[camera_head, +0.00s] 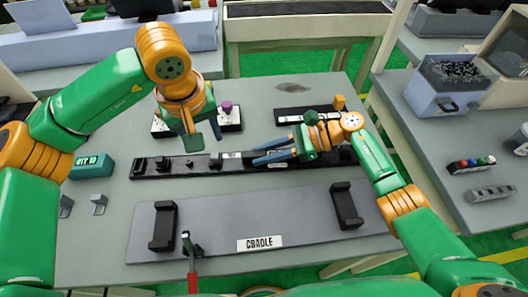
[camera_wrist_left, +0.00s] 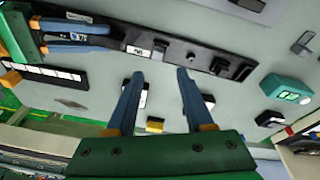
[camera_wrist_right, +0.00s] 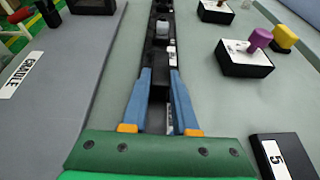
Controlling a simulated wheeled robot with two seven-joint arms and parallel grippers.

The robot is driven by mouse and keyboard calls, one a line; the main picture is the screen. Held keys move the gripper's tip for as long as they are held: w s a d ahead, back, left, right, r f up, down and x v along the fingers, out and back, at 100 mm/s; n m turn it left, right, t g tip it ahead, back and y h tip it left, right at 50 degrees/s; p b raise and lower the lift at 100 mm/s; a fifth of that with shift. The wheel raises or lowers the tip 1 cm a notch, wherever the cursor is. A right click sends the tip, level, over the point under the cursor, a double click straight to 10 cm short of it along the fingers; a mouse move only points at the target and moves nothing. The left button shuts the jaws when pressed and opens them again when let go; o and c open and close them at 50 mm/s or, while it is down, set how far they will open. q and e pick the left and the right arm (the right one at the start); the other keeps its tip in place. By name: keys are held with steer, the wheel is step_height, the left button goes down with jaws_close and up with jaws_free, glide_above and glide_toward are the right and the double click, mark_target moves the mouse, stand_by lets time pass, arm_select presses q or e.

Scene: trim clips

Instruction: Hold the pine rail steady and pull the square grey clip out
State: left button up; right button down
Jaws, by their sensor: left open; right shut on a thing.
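A long black rail (camera_head: 180,167) lies across the middle of the table, with several small parts along its top. It looks black rather than pine-coloured, and its small label is hard to read. My right gripper (camera_head: 256,156) is shut on the rail, its blue fingers along both sides in the right wrist view (camera_wrist_right: 159,75). A small grey block (camera_wrist_right: 152,47), apparently the grey clip, sits on the rail just beyond those fingertips; it also shows in the head view (camera_head: 216,160). My left gripper (camera_head: 190,140) is open and empty above the rail, left of that block; its fingers are spread in the left wrist view (camera_wrist_left: 160,75).
A grey cradle plate (camera_head: 285,215) with two black brackets lies in front of the rail. A red-handled clamp (camera_head: 191,262) stands at its front edge. Behind the rail is a box with a purple knob (camera_head: 227,106). A teal quantity box (camera_head: 92,166) is at left.

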mark_target(215, 154)
arm_select(q)
steer(key=f+m, duration=0.1)
steer(key=f, duration=0.2)
steer(key=w+f+m, duration=0.1)
steer(key=f, duration=0.1)
steer(key=w+f+m, duration=0.1)
steer(key=f+m, duration=0.1)
steer(key=f, duration=0.1)
steer(key=shift+w+d+f, duration=0.1)
steer(key=shift+d+f, duration=0.1)
steer(key=shift+f, duration=0.15)
jaws_close()
steer(key=shift+d, duration=0.1)
jaws_free()
steer(key=shift+r, duration=0.25)
